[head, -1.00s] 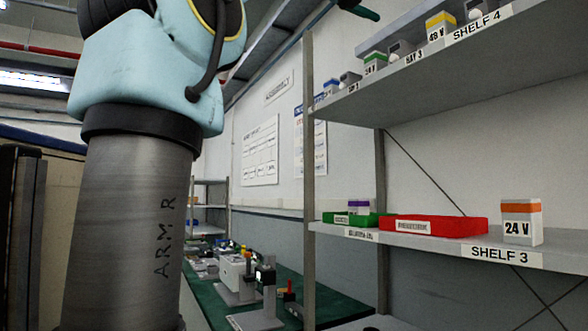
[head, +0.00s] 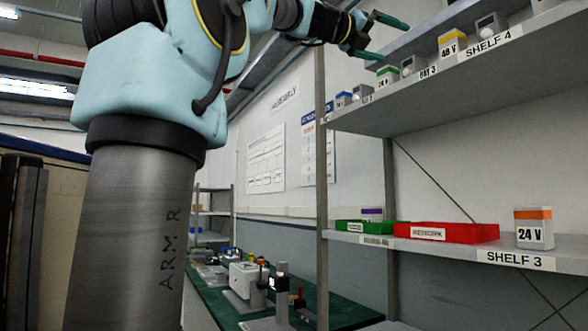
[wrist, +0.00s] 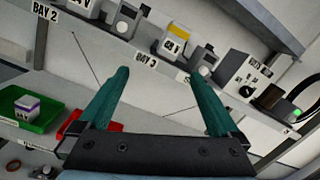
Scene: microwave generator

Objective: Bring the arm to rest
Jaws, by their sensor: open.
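My gripper (head: 380,37) is raised at the top of the head view, in front of the left part of shelf 4 (head: 433,89). Its two green fingers are spread apart with nothing between them. In the wrist view my gripper (wrist: 165,100) is also open and empty, with the shelf edge labelled BAY 3 behind it. My arm (head: 190,60) reaches up from its column and across to the right. The fingers appear apart from the shelf and its boxes, though the exact gap is hard to tell.
Shelf 4 holds a yellow-topped 48 V box (head: 452,42) and several other small units. Shelf 3 holds a red tray (head: 470,233), a green tray (head: 350,226) and an orange-topped 24 V box (head: 534,230). A green bench (head: 340,309) with equipment stands below. A post (head: 321,180) rises beside the shelves.

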